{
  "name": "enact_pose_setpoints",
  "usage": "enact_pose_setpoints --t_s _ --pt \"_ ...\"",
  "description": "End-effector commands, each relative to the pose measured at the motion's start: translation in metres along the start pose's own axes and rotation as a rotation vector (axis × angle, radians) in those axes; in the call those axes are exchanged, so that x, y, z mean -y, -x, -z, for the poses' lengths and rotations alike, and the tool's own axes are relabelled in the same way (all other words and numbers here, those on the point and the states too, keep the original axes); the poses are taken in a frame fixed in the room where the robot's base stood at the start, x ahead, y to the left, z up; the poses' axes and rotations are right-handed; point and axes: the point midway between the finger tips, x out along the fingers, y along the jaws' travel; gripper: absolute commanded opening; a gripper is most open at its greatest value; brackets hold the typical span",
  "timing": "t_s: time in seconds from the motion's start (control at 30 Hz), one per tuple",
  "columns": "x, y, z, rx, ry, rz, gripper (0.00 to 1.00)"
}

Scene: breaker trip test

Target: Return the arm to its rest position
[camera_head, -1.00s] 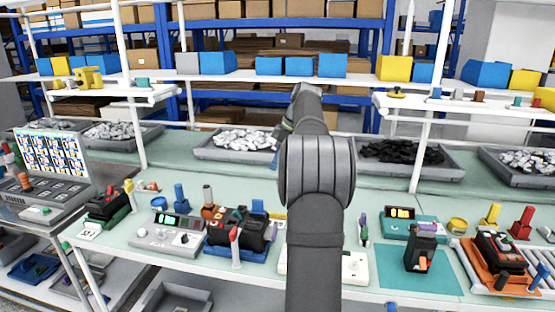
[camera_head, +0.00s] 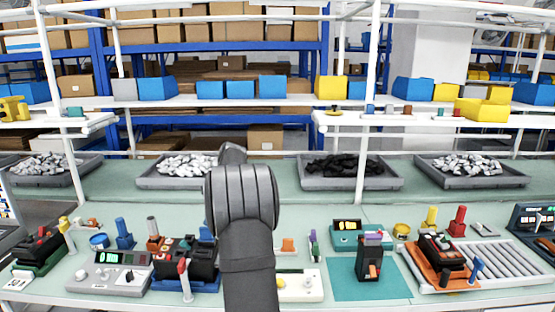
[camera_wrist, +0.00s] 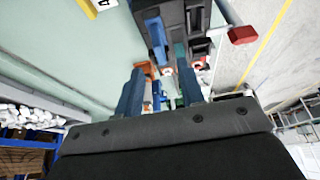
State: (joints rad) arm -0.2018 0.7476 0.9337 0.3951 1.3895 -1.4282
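My arm (camera_head: 247,250) rises through the middle of the head view, bent at a dark grey joint. My gripper is hidden behind it there. In the wrist view my gripper (camera_wrist: 160,90) shows two blue fingers standing apart, with nothing seen held between them. Dark devices and an orange part show beyond the fingertips, blurred. In the head view a black breaker (camera_head: 369,262) stands on a teal mat (camera_head: 345,290), right of my arm. Another dark unit sits in an orange fixture (camera_head: 418,262) farther right.
Left of my arm are a black unit (camera_head: 190,260) in a blue fixture and a grey meter box (camera_head: 112,274). A white panel (camera_head: 300,285) lies close right of the arm. Grey part trays (camera_head: 350,184) line the back. Shelf posts (camera_head: 370,100) stand behind the bench.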

Motion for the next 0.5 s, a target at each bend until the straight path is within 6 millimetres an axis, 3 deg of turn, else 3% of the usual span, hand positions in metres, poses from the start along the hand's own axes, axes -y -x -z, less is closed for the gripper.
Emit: enact_pose_setpoints --t_s 0.1,0.3,0.5 --pt "0.0 -0.024 0.0 0.001 -0.001 0.003 0.36" --pt "0.0 -0.052 0.0 0.001 0.0 0.002 0.36" --pt "0.0 -0.059 0.001 0.0 0.0 -0.001 0.36"
